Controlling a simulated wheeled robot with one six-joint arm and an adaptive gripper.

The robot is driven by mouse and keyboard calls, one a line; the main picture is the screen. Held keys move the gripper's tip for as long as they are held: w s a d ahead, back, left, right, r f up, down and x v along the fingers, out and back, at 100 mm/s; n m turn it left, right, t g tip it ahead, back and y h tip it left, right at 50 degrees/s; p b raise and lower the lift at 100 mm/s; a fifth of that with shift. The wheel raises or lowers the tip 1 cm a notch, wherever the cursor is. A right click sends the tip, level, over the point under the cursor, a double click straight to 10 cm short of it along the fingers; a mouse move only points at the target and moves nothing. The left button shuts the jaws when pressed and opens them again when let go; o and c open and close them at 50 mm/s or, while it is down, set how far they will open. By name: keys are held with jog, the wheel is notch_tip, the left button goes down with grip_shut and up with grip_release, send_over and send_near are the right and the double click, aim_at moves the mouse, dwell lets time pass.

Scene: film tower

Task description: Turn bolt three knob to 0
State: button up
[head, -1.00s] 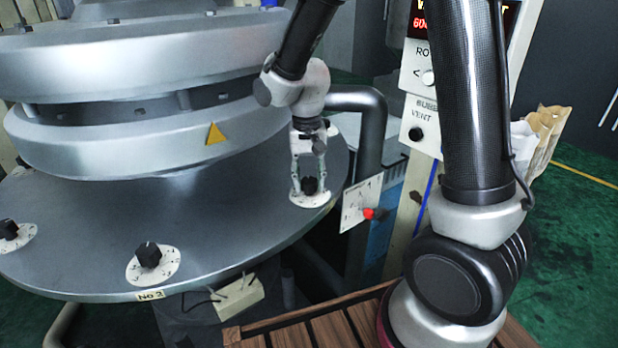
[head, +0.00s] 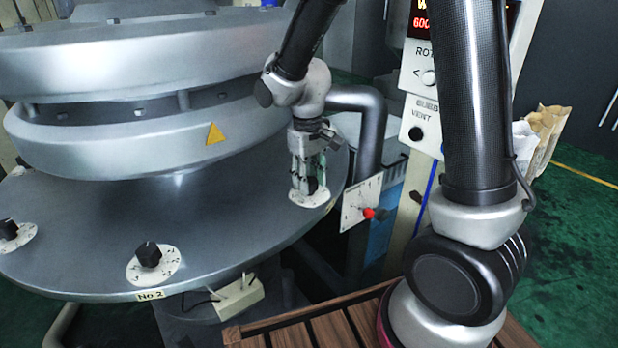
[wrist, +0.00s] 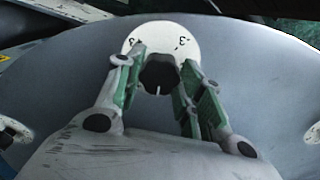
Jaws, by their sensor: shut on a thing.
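A black knob (wrist: 159,74) on a white round dial (wrist: 160,34) sits at the right of the round metal plate, with a 3 mark readable on either side of the dial's far part. The knob's white pointer line faces the near side in the wrist view. My gripper (head: 309,190) points down over this knob, which also shows in the head view (head: 312,184). Its fingers lie on both sides of the knob in the wrist view (wrist: 159,84), shut on it. No number label for this knob is readable, and the fingers hide part of the dial.
Another black knob (head: 148,254) stands on its dial by the "No 2" label (head: 150,295), and one more (head: 9,229) at the far left. A white panel (head: 360,203) with a red knob (head: 369,213) is just right of my gripper. A pipe (head: 372,130) rises behind.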

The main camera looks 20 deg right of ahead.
jog(key=shift+n, duration=0.6)
jog(key=o, duration=1)
notch_tip(320, 180, up, 12)
jog(key=shift+s+a, duration=0.1)
jog(key=shift+a, duration=0.05)
